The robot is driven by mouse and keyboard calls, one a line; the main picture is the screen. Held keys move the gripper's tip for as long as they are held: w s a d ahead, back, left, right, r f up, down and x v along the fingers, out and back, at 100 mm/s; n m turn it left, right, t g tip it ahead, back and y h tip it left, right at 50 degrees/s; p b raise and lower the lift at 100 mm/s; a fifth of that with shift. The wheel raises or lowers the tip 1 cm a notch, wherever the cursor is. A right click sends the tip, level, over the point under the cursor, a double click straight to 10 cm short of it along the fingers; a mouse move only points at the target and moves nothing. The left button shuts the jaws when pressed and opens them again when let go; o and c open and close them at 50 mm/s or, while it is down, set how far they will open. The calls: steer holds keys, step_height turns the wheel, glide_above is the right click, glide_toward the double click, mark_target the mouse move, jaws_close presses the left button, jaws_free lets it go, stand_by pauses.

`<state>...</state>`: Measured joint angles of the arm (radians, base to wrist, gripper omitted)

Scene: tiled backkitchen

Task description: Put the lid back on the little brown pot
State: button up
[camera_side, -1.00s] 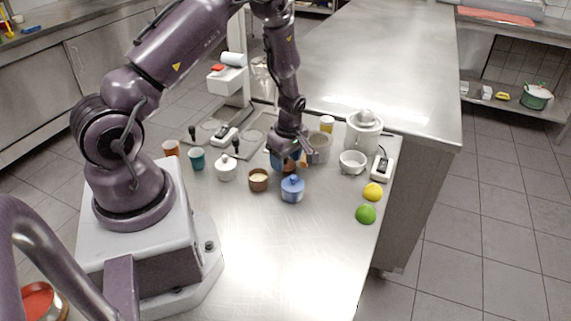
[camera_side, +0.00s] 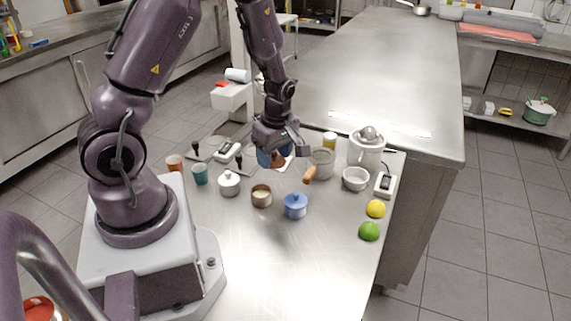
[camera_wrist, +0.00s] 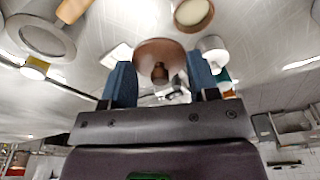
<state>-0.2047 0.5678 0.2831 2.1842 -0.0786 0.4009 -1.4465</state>
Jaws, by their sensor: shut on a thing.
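The little brown pot (camera_side: 261,196) stands open and upright on the steel counter, with pale contents showing. It also shows at the top of the wrist view (camera_wrist: 193,13). My gripper (camera_side: 271,160) is above the counter, behind the pot. In the wrist view its blue fingers (camera_wrist: 158,82) are shut on the brown lid (camera_wrist: 160,50), a round disc with a knob pointing toward the camera. In the side view the lid (camera_side: 279,162) is partly hidden by the fingers and is held clear of the pot.
A blue lidded pot (camera_side: 295,206) and a white lidded pot (camera_side: 229,184) stand on either side of the brown pot. A grey saucepan (camera_side: 322,162) with a wooden handle (camera_side: 310,174) is to the right. A white bowl (camera_side: 355,179) stands beyond.

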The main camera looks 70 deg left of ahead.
steer(key=s+d+r, duration=0.4)
steer(key=s, duration=0.3)
steer(key=shift+w+a+f+m, duration=0.4)
steer(key=shift+w+f, duration=0.1)
steer(key=shift+f, duration=1.05)
steer(key=shift+w+a+f+m, duration=0.4)
steer(key=shift+w+f, duration=0.1)
steer(key=shift+f, duration=1.05)
steer(key=shift+w+a+f+m, duration=0.3)
steer(key=shift+w+a+f, duration=0.15)
steer(key=shift+f, duration=1.1)
steer(key=shift+f, duration=0.15)
steer(key=o, duration=1.3)
